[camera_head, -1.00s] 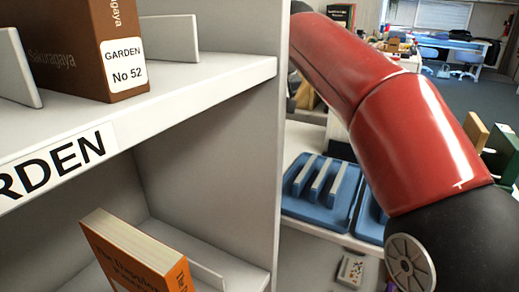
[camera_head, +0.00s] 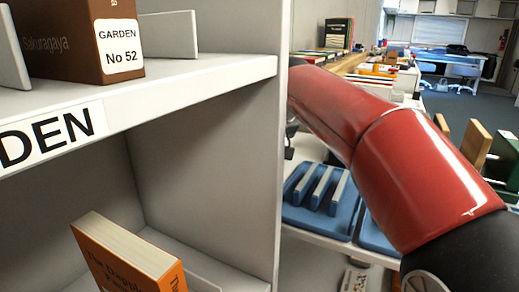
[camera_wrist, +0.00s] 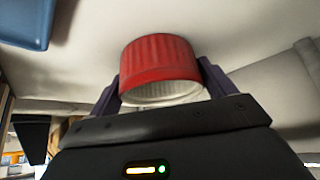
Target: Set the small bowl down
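The small bowl (camera_wrist: 161,62) is red and ribbed outside, with a pale inside. In the wrist view it sits between the two dark fingers of my gripper (camera_wrist: 160,78), which is shut on its sides. A pale surface (camera_wrist: 85,55) lies behind the bowl; I cannot tell whether the bowl touches it. The head view shows only my red arm at the right; the gripper and bowl are out of that view.
A white shelf unit (camera_head: 190,75) fills the left of the head view, with a brown book (camera_head: 62,45) above and an orange book (camera_head: 125,262) below. A blue tray with upright slats (camera_head: 318,210) lies right of it. A blue corner (camera_wrist: 30,20) shows in the wrist view.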

